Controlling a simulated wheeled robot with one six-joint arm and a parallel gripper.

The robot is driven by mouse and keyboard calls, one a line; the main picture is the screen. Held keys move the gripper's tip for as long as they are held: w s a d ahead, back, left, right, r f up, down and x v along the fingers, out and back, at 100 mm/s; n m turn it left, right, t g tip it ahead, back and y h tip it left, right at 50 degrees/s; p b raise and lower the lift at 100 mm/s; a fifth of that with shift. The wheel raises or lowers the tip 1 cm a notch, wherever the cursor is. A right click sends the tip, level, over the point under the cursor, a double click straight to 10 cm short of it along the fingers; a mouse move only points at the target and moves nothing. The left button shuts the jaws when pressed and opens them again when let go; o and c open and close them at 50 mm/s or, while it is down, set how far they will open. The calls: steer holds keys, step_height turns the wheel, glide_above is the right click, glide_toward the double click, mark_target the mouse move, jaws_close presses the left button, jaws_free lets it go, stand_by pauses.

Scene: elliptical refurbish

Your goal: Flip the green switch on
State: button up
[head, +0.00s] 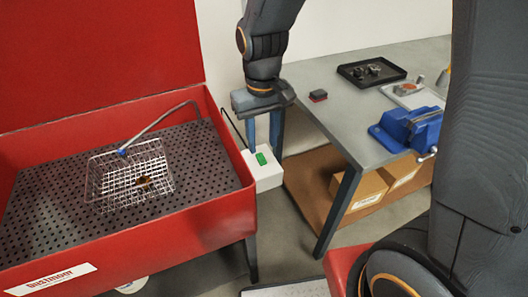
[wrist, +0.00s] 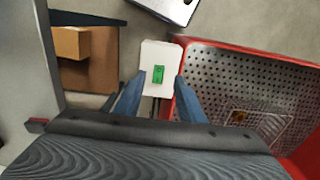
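The green switch (head: 261,159) sits on top of a white box (head: 265,178) fixed at the right side of the red wash basin. In the wrist view the green switch (wrist: 159,74) and the white box (wrist: 156,55) show beyond my fingertips, between them in the picture. My gripper (head: 263,150) points down above the box, its blue fingers apart with nothing between them. In the wrist view my gripper (wrist: 159,80) is open too. I cannot tell whether a fingertip touches the box. Which way the switch is set is too small to tell.
The red basin (head: 120,255) with a wire basket (head: 130,177) and a bent spout (head: 160,125) stands on the left. A grey workbench (head: 330,120) with a blue vise (head: 408,128) stands on the right, cardboard boxes (head: 365,188) below it. Floor shows between them.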

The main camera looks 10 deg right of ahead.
mark_target(263, 163)
steer(key=shift+d+f+p, duration=0.1)
steer(key=shift+f+p, duration=0.4)
steer(key=shift+f, duration=2.55)
